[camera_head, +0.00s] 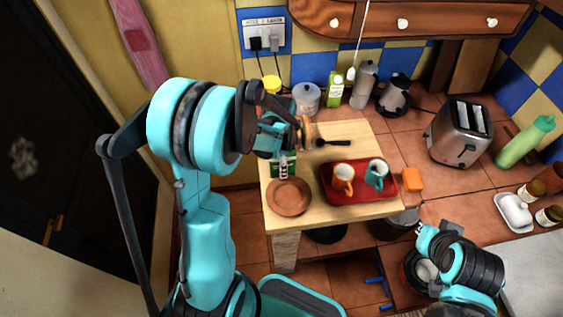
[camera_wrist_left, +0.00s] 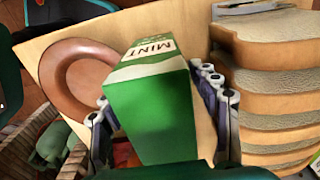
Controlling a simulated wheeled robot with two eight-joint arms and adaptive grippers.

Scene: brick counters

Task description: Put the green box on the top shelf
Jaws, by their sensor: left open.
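The green box (camera_head: 283,167) stands on the left part of the wooden table, partly hidden by my left gripper. In the left wrist view the box (camera_wrist_left: 160,105) shows a white top edge lettered MINT. My left gripper (camera_head: 279,149) is open above it in the head view. In the left wrist view the fingers of the left gripper (camera_wrist_left: 158,112) lie on either side of the box, with no clear grip on it. My right gripper (camera_head: 424,236) is at the lower right, away from the box; its jaws are too small to read. No top shelf is clearly identifiable.
The wooden table (camera_head: 350,130) holds a brown plate (camera_head: 289,196) and a red tray (camera_head: 356,196) with two mugs. Tan slices like bread (camera_wrist_left: 270,90) stand close to the right of the gripper. A toaster (camera_head: 460,133) and kettle (camera_head: 395,95) stand on the counter.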

